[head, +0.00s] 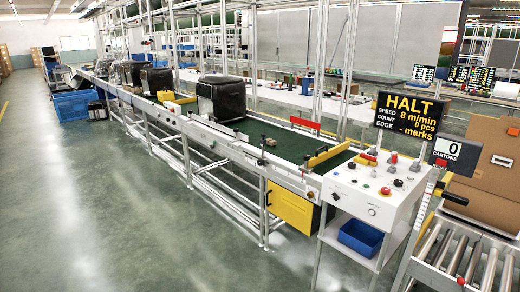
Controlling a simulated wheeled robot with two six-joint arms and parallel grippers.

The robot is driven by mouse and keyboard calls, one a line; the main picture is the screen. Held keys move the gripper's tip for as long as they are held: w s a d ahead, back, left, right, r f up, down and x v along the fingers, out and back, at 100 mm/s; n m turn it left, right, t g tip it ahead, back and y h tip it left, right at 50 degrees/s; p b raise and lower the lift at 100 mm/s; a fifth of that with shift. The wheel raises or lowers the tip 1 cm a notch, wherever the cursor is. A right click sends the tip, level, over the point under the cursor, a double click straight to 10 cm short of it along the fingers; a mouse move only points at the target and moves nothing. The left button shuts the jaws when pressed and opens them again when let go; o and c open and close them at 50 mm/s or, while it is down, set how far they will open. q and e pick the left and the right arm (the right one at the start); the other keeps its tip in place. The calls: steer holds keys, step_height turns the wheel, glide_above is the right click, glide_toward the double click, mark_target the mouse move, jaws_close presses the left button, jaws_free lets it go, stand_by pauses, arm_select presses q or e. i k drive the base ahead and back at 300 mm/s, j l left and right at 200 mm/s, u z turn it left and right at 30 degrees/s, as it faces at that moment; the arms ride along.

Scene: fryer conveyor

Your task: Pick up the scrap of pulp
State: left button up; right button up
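A small brownish lump (269,141), which looks like the scrap of pulp, lies on the green conveyor belt (290,142), close to the belt's near edge. It is too small to make out in detail. A dark fryer-like unit (222,98) stands on the line to the left of it. Neither of my grippers is in view.
More dark units (157,80) stand further up the line. A yellow bar (330,153) angles across the belt's right end. A control panel (372,193), a HALT sign (408,112) and a roller table (465,252) stand at right.

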mark_target(270, 142)
steer(key=i+j, duration=0.15)
steer(key=i, duration=2.1)
steer(key=l+z, duration=0.05)
steer(key=l, duration=0.1)
